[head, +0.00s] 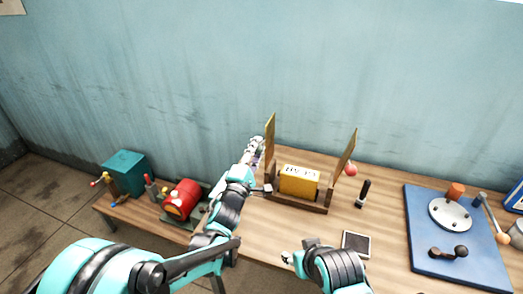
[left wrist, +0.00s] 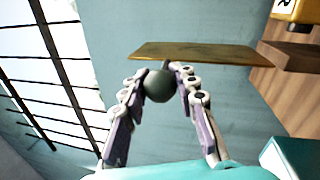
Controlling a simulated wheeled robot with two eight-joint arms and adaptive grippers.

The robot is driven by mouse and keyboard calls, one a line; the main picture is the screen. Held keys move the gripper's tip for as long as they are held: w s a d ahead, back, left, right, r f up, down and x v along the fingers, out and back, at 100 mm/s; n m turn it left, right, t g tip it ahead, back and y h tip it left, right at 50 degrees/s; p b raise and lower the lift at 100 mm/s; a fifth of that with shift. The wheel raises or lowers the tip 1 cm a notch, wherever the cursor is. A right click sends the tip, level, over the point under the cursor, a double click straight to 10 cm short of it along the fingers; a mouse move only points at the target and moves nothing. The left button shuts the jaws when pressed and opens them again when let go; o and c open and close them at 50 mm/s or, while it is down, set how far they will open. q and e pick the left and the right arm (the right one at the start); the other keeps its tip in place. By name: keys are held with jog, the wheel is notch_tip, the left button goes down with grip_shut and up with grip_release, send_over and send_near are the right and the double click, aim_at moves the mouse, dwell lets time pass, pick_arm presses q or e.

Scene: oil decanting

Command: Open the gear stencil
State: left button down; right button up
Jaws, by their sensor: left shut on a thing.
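The gear stencil seems to be the wooden frame (head: 300,204) holding a yellow block (head: 299,185) with dark marks on its white top. A thin brass-coloured left panel (head: 270,140) and right panel (head: 344,155) stand up at its sides, apart from the block. A red knob (head: 351,169) is at the right panel. My left gripper (head: 258,146) is at the outer side of the left panel. In the left wrist view it (left wrist: 165,78) is shut on a dark round knob (left wrist: 158,88) against the panel's edge (left wrist: 205,50). My right gripper is low in the head view, its fingers unclear.
A black upright handle (head: 363,193) and a dark square plate (head: 356,244) are right of the frame. A blue board (head: 420,245) with a metal disc lies farther right. A red drum (head: 182,198) and teal box (head: 126,172) are left. The front table middle is bare.

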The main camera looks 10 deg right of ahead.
pick_arm(q)
jog(key=shift+w+a+f+n+y, duration=0.1)
jog(key=shift+w+a+n+y, duration=0.3)
jog(key=shift+a+n, duration=0.2)
jog(key=c, duration=1.1)
grip_release()
jog(key=shift+c, duration=0.2)
jog(key=shift+s, duration=0.1)
jog(key=v, duration=1.2)
jog(key=shift+f, duration=0.2)
